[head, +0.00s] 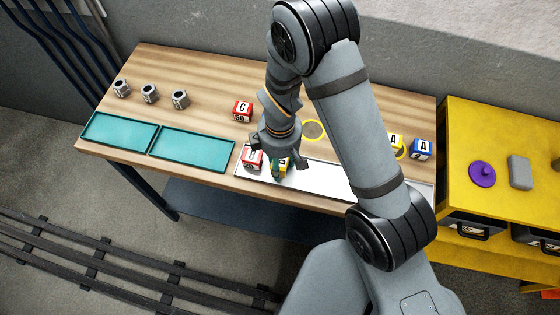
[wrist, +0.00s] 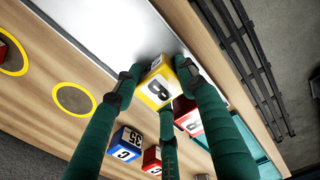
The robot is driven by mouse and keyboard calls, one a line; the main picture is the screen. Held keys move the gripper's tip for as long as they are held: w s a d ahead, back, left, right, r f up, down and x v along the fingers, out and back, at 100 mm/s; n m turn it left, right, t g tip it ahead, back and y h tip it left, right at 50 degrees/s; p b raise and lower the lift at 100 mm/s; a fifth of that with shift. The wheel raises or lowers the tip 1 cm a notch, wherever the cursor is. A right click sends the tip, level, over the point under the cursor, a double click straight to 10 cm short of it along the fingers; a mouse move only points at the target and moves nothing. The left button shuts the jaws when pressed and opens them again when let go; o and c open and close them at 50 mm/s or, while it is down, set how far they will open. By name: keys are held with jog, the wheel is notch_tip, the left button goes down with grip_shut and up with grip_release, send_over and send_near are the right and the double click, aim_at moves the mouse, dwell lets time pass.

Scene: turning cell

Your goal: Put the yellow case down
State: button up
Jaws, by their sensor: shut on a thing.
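My gripper (head: 279,172) is shut on the yellow case (wrist: 157,88), its green fingers around the sides. The case has a white face with a black letter. In the head view the yellow case (head: 283,170) is mostly hidden by the fingers, at the left end of the white tray (head: 317,178). A red case (head: 252,158) stands on the tray just left of it. That red case also shows close by in the wrist view (wrist: 187,116). I cannot tell whether the held case touches the tray.
Another red case (head: 243,111) stands behind; a blue case (wrist: 126,143) shows in the wrist view. A yellow case (head: 396,142) and a blue case (head: 422,149) stand right. Teal trays (head: 193,149) and several metal parts (head: 149,93) are left. A yellow ring (head: 313,130) is empty.

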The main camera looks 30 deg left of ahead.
jog(key=o, duration=1)
jog(key=shift+c, duration=0.2)
notch_tip(320, 180, up, 12)
jog(key=b, duration=0.1)
jog(key=shift+r, duration=0.15)
